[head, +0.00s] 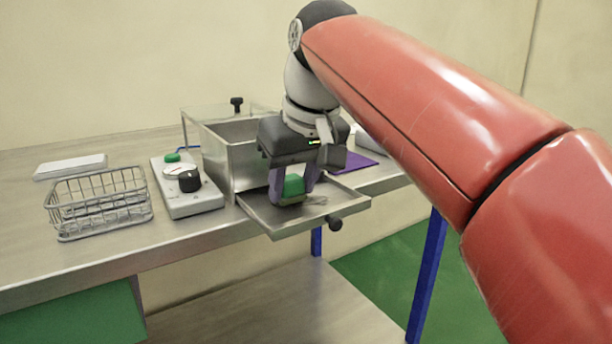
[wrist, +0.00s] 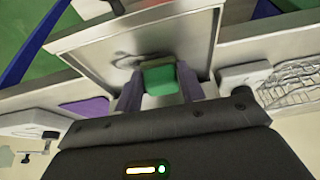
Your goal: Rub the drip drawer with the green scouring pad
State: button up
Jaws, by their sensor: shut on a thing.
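The drip drawer (head: 262,216) is a shallow metal tray pulled out from the steel box, with a dark knob (head: 335,223) at its front. It also shows in the wrist view (wrist: 195,32), with a dark smear (wrist: 124,58) on its floor. My gripper (head: 292,192) is over the drawer, pointing down, with its fingers shut on the green scouring pad (head: 293,186). The pad shows between the fingers in the wrist view (wrist: 160,80). It is low at the drawer floor; I cannot tell for certain whether it touches.
The steel box (head: 228,165) stands behind the drawer. A control box (head: 190,203) with a dark knob and green button, a wire basket (head: 98,207) and a white slab (head: 69,168) are to the left. A purple mat (head: 352,161) lies to the right. The table's front left is clear.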

aim_at(270, 208)
jog(key=shift+s+a+f, duration=0.15)
jog(key=shift+s+a, duration=0.4)
jog(key=shift+a, duration=0.2)
jog(key=shift+s+a+f, duration=0.1)
jog(key=shift+s+a, duration=0.4)
jog(key=shift+a, duration=0.2)
jog(key=shift+w+d, duration=0.1)
